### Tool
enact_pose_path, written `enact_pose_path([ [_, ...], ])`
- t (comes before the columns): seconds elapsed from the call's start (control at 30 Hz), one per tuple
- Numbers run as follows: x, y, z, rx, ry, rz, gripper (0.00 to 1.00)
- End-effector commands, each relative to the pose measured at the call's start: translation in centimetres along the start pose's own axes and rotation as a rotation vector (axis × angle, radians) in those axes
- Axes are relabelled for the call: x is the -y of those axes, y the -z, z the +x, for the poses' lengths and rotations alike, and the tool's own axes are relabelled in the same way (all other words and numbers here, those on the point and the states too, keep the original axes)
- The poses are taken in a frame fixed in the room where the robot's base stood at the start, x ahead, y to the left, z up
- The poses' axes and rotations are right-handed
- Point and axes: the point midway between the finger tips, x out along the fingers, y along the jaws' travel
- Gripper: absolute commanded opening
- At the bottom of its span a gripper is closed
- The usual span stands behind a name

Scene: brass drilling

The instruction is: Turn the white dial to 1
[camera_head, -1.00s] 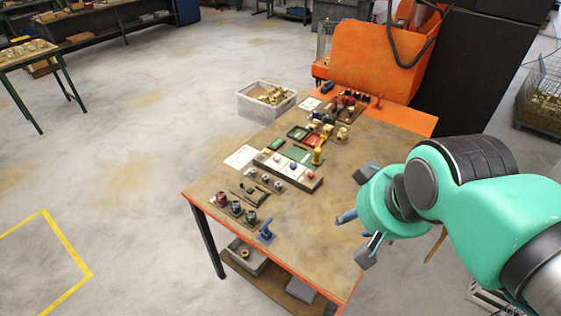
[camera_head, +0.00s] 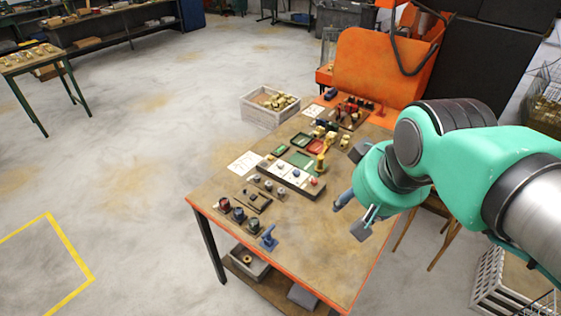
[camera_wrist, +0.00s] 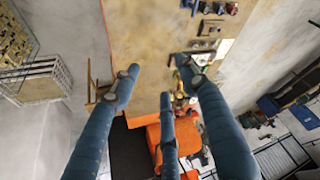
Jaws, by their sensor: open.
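My gripper (camera_head: 354,214) is open and empty above the right side of the brown workbench (camera_head: 325,240). In the wrist view its blue fingers (camera_wrist: 160,82) are spread apart with nothing between them. Left of it on the bench, a row of small pale knobs on dark plates (camera_head: 268,185) stands in front of a long box with white panels (camera_head: 291,173) and coloured buttons. Which of these is the white dial, and any number marks, are too small to tell. My gripper is apart from all of them.
Several dark-based knobs (camera_head: 239,215) and a blue lever (camera_head: 268,238) stand near the front left. Green and red trays (camera_head: 315,146), a yellow post (camera_head: 320,164) and an orange machine (camera_head: 370,65) lie farther back. The bench's right front is bare.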

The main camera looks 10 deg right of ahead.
Motion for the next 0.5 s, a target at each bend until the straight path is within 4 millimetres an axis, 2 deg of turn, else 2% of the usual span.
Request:
enact_pose_path([
  [0.23,0.2,6.0,0.1,0.043,0.004,-0.02,0.44],
  [0.5,0.5,12.4,1.4,0.086,0.008,-0.043,0.44],
])
